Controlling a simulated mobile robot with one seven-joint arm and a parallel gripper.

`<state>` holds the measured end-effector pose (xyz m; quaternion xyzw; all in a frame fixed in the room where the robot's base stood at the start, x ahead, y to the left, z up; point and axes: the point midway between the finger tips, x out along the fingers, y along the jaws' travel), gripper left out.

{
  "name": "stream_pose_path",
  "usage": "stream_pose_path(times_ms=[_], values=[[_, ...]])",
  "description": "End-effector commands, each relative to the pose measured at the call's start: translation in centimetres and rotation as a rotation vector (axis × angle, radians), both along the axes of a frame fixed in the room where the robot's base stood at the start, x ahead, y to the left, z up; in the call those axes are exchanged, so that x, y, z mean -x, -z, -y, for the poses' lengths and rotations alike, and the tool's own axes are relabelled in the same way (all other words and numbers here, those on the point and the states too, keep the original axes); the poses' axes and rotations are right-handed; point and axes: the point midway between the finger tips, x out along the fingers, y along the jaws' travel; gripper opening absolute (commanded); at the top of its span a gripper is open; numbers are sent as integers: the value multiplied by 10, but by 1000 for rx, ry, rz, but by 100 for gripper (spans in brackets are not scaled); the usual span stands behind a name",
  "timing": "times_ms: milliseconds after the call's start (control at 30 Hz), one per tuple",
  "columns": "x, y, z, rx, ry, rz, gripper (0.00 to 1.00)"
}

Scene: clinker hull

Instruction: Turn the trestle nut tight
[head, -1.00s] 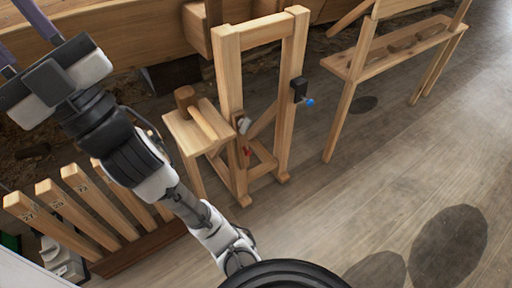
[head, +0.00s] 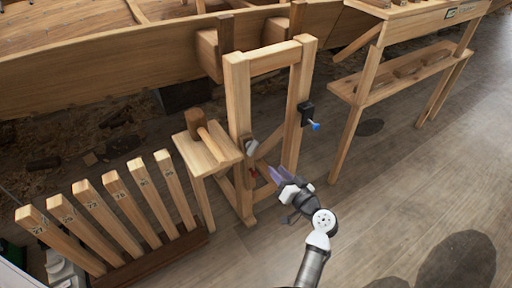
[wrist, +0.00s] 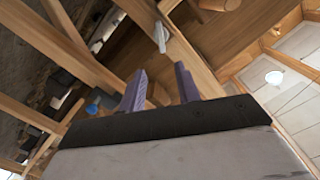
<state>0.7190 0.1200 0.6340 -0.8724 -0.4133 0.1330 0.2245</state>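The wooden trestle (head: 240,105) stands upright beside the hull. A pale grey nut-like piece (head: 251,147) sits on its left post, and a small red part (head: 253,172) shows below it. In the wrist view the grey piece (wrist: 160,37) stands out from a wooden post, beyond my fingertips and apart from them. My gripper (head: 279,175) is to the right of and below the nut in the head view. Its two purple fingers (wrist: 160,82) are spread with nothing between them. How tight the nut is cannot be seen.
A black clamp with a blue knob (head: 314,126) is on the trestle's right post. A mallet (head: 208,136) lies on the small stand (head: 200,155) at left. A rack of numbered wooden pieces (head: 118,200) stands front left. A bench (head: 400,80) is at right.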

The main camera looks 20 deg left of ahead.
Motion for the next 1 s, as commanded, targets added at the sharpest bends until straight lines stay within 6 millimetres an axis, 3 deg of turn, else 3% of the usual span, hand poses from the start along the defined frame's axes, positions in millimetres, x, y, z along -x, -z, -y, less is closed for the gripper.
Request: stream_pose_path(times_ms=[133,267,733,1000], values=[[8,10,5,-59,-8,-11,33],[5,10,-1,-69,-12,-11,33],[-52,8,-75,-67,-14,-10,33],[-73,9,-100,-67,-10,-10,33]])
